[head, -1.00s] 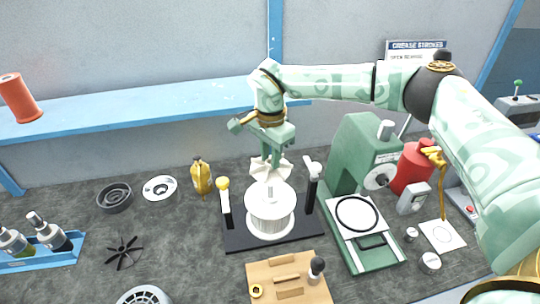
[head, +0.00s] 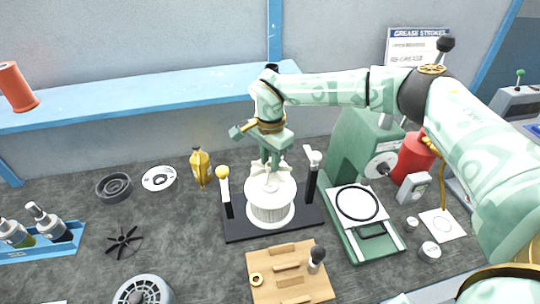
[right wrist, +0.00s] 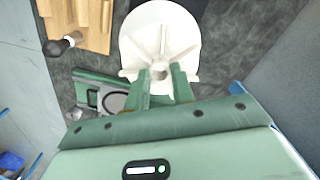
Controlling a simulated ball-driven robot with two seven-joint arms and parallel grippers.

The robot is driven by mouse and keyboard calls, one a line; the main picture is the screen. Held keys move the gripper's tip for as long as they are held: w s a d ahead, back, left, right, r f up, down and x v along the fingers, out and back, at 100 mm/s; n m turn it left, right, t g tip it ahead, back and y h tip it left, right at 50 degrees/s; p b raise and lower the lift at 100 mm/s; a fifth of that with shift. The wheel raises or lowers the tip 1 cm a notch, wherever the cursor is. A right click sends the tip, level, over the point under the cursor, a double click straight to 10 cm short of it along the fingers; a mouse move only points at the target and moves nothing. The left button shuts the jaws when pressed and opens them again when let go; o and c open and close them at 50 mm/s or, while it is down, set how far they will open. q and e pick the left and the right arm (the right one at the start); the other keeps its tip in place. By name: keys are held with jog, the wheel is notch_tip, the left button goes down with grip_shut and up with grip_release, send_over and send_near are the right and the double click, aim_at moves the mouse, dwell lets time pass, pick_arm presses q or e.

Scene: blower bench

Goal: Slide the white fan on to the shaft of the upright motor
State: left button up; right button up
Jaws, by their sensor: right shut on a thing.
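The white finned fan (head: 284,171) is held from above by my right gripper (head: 270,168). In the head view the fan is low over the top of the white upright motor (head: 270,213), and the motor's shaft is hidden. I cannot tell whether the fan is around the shaft or just above it. In the right wrist view, my right gripper (right wrist: 161,78) has its two fingers at the hub of the fan (right wrist: 160,45), whose vanes spread out from there. The motor stands upright on a black base (head: 240,233). My left gripper is not in view.
A yellow-topped post (head: 223,188) and a black post with a white top (head: 312,178) flank the motor closely. A green press (head: 355,150) stands to the right. A wooden tray (head: 265,265) lies in front. A black fan (head: 124,242) lies left on open bench.

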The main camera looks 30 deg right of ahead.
aim_at(270, 174)
jog(key=shift+f+b, duration=0.95)
jog(key=shift+f, duration=1.9)
dwell(0.8)
jog(key=o, duration=1.1)
notch_tip(270, 174, up, 16)
jog(key=p, duration=0.2)
jog(key=shift+r+p, duration=0.15)
jog(key=shift+p, duration=0.15)
